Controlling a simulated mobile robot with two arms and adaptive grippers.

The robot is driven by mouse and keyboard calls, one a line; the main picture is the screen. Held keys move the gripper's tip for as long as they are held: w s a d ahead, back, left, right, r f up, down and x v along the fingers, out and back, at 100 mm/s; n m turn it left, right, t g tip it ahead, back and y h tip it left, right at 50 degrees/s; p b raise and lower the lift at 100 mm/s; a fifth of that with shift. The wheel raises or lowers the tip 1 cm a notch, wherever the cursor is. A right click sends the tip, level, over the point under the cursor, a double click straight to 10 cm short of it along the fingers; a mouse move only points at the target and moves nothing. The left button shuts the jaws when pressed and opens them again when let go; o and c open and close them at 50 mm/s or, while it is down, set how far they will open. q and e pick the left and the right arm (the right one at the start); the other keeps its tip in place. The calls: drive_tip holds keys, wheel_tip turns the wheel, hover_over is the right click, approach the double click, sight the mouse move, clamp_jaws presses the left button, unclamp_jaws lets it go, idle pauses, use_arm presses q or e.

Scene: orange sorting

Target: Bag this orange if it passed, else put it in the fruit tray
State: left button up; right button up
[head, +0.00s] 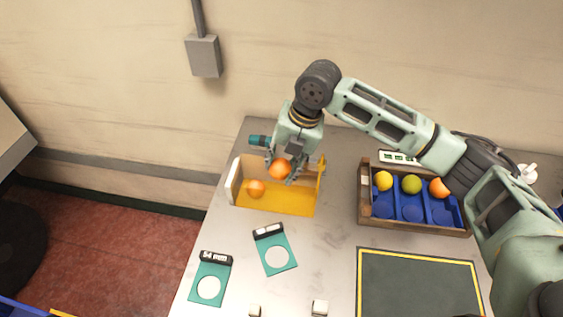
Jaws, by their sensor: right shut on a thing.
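My right gripper (284,173) is shut on an orange (279,170). It holds the orange above a yellow open bag or box (290,203) with a white left side, at the back left of the table. Another orange (256,188) shows inside that container, left of and below the held one. The fruit tray (413,227), a wooden frame with blue compartments, stands to the right. A lemon (383,181), a green fruit (411,184) and an orange (438,188) sit in its back row; the front row looks empty. My left gripper is not in view.
Two teal cards with round white centres, one (248,229) nearer the container and one (198,291) at the front left, lie on the table. A dark mat with a yellow border (420,285) is at the front right. A white display (400,158) stands behind the tray. Small pale blocks (320,307) lie in front.

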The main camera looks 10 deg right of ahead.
drive_tip(key=shift+f, duration=0.15)
idle(0.5)
drive_tip(key=shift+f+b, duration=1.05)
drive_tip(key=shift+f, duration=1.95)
drive_tip(key=shift+f, duration=0.15)
drive_tip(key=o, duration=1.2)
drive_tip(key=shift+o, duration=0.2)
drive_tip(key=shift+r, duration=0.2)
drive_tip(key=shift+r+p, duration=3.85)
drive_tip(key=shift+p, duration=0.05)
